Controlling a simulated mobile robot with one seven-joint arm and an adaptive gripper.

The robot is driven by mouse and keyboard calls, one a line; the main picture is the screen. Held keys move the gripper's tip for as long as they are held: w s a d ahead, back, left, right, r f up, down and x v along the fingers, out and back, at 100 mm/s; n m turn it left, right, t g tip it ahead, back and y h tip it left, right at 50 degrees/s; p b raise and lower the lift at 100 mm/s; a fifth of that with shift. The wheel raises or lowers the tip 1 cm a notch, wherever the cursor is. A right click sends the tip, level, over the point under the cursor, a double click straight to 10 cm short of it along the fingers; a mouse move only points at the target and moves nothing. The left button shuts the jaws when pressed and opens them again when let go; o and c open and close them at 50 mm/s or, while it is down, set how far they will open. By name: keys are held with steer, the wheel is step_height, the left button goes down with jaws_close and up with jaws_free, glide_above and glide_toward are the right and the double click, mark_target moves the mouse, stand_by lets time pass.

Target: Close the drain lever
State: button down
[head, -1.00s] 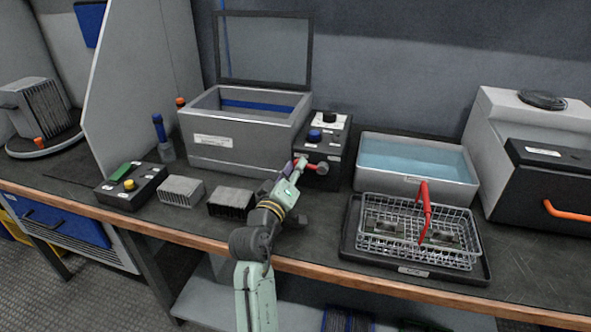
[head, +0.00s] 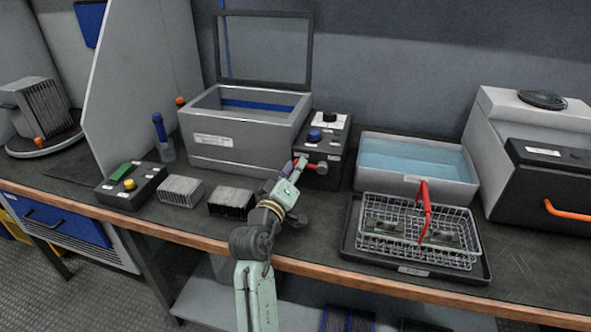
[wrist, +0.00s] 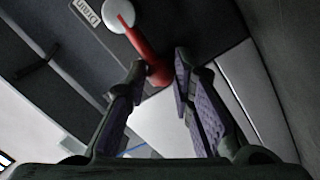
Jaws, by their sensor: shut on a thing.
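The red drain lever (head: 311,166) is on the front of a dark control box (head: 336,152), beside the grey tank. In the wrist view the lever (wrist: 143,45) runs from a round pale pivot (wrist: 118,15) down between my fingertips, next to a label reading "Drain" (wrist: 87,14). My gripper (wrist: 159,70) is shut on the lever's free end, one purple-padded finger on each side. In the head view my gripper (head: 298,168) is at the box's front, left of the pivot, and partly hides the lever's end.
The grey tank (head: 235,157) with its raised lid stands left of the box. A basin of blue liquid (head: 417,165) and a wire basket with a red handle (head: 423,215) are to the right. Finned blocks (head: 181,190) and a button box (head: 131,186) lie left of my arm.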

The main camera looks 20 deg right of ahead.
steer(key=shift+s+d+f, duration=0.2)
steer(key=shift+d+f, duration=0.1)
steer(key=shift+d, duration=0.15)
steer(key=c, duration=1.6)
jaws_free()
steer(key=o, duration=0.4)
steer(key=shift+w+a+r, duration=0.1)
steer(key=shift+a+r, duration=0.1)
steer(key=shift+a, duration=0.05)
steer(key=shift+a, duration=0.1)
steer(key=v, duration=1.2)
